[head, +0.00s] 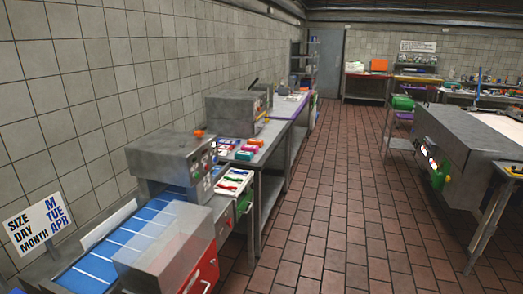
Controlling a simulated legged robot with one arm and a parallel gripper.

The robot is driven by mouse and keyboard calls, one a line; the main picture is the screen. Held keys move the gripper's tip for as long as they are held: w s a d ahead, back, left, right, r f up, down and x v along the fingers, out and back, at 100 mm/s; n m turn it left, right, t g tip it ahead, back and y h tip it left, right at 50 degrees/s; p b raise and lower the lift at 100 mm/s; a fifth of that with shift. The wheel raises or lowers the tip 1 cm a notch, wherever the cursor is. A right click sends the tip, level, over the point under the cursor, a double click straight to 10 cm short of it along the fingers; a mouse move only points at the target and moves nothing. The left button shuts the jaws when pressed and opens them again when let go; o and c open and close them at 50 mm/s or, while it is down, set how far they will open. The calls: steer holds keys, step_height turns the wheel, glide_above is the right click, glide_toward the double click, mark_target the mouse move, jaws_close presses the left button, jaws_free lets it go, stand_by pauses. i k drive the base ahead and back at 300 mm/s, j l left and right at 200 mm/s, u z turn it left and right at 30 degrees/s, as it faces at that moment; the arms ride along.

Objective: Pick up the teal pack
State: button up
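Several small coloured packs (250,148) lie on the metal counter on the left, beyond the blue-belt machine. Red, purple, orange and bluish ones show among them. They are small and crowded, and I cannot tell for certain which one is the teal pack. A white tray (245,186) nearer to me holds more small coloured items, with red, green and blue among them. My gripper is not in view, so I cannot tell whether it is open or holds anything.
A machine with a blue belt (97,270) stands close at the lower left, with a grey housing (165,163) and red-sided box (204,270). A white sign (36,221) is beside it. A large grey machine (470,140) stands right. The brick-tiled floor (340,200) between is clear.

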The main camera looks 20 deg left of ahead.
mark_target(245, 156)
steer(key=u, duration=0.45)
steer(key=i+l+u, duration=0.1)
steer(key=i+u, duration=0.25)
steer(key=u, duration=0.15)
steer(key=i+l+u, duration=0.25)
steer(key=u, duration=0.25)
steer(key=i+l+u, duration=0.35)
steer(key=u, duration=0.15)
steer(key=i+l, duration=0.2)
steer(key=l, duration=0.15)
steer(key=i+l+u, duration=0.15)
steer(key=l, duration=0.2)
steer(key=i+l, duration=0.2)
steer(key=l, duration=0.15)
steer(key=i+l+u, duration=0.1)
steer(key=l, duration=0.3)
steer(key=i+l, duration=0.2)
steer(key=l, duration=0.15)
steer(key=i+l+u, duration=0.15)
steer(key=l, duration=0.25)
steer(key=i+l, duration=0.1)
steer(key=l, duration=0.25)
steer(key=i+l, duration=0.15)
steer(key=l, duration=0.15)
steer(key=i+l, duration=0.1)
steer(key=l, duration=0.25)
